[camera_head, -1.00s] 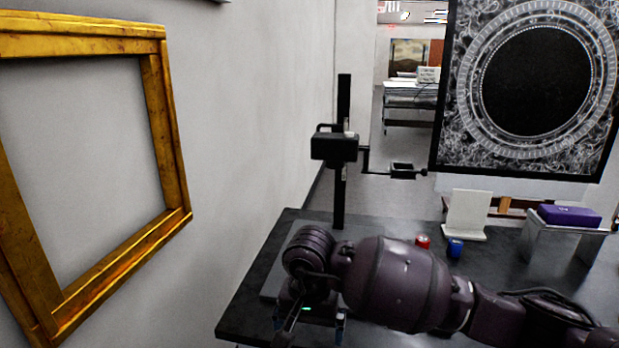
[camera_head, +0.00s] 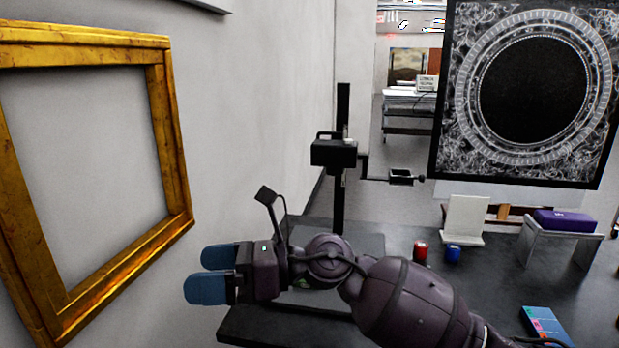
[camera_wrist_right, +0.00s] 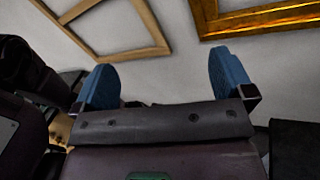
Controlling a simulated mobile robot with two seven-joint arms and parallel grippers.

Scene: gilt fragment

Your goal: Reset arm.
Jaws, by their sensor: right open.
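My right gripper (camera_head: 212,273) has blue fingertips and points left, toward the wall, in the head view. It is raised at the left end of the dark table, close to the gold frame in the picture. In the right wrist view my right gripper (camera_wrist_right: 165,80) has its two blue fingers wide apart with nothing between them. My right arm reaches in from the lower right across the table. My left gripper is not in view.
A gilt frame (camera_head: 165,130) hangs on the left wall. The dark table (camera_head: 400,262) holds a black camera stand (camera_head: 341,200), a red jar (camera_head: 420,251), a blue jar (camera_head: 453,254), a white stand (camera_head: 465,218) and a purple box (camera_head: 566,220). A large ornate black panel (camera_head: 525,90) stands behind.

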